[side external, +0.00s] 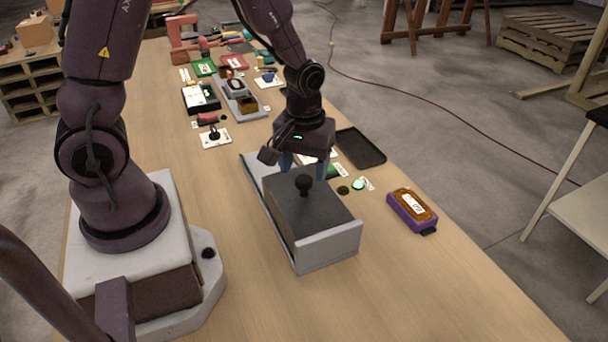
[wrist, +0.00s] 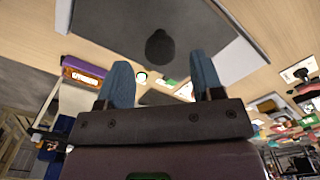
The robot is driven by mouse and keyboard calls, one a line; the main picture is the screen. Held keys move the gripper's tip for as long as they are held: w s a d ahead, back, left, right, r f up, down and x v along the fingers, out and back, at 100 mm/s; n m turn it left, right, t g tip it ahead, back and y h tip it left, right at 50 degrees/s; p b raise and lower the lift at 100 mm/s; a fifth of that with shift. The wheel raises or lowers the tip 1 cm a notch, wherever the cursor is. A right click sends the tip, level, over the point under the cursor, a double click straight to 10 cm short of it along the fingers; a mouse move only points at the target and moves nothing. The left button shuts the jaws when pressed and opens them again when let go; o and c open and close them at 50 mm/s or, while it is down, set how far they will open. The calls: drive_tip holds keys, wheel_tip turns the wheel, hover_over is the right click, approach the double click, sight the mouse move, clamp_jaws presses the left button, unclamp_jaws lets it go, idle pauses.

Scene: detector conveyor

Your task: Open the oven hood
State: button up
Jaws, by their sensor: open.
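The oven is a light grey tray-like base (side external: 328,248) with a dark grey box-shaped hood (side external: 312,215) over its near part. A round black knob (side external: 304,184) stands on top of the hood. In the wrist view the hood (wrist: 215,35) fills the top, with the knob (wrist: 160,47) near the middle. My gripper (side external: 303,168) is at the hood's far end, behind the knob in the side view. In the wrist view its two blue fingers (wrist: 161,78) are spread apart with nothing between them, and the knob shows beyond the gap. I see no contact with the knob.
A black tray (side external: 360,148) lies beyond the oven. A purple device with an orange display (side external: 413,208) and a lit green button (side external: 358,185) are to its right. Several small items crowd the far table. The table's near right part (side external: 440,290) is clear.

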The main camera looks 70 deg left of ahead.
drive_tip(key=shift+f, duration=1.45)
drive_tip(key=shift+c, duration=0.4)
clamp_jaws()
drive_tip(key=a, duration=1.7)
drive_tip(key=shift+a, duration=0.4)
drive_tip(key=shift+o, duration=0.4)
unclamp_jaws()
drive_tip(key=shift+r, duration=0.1)
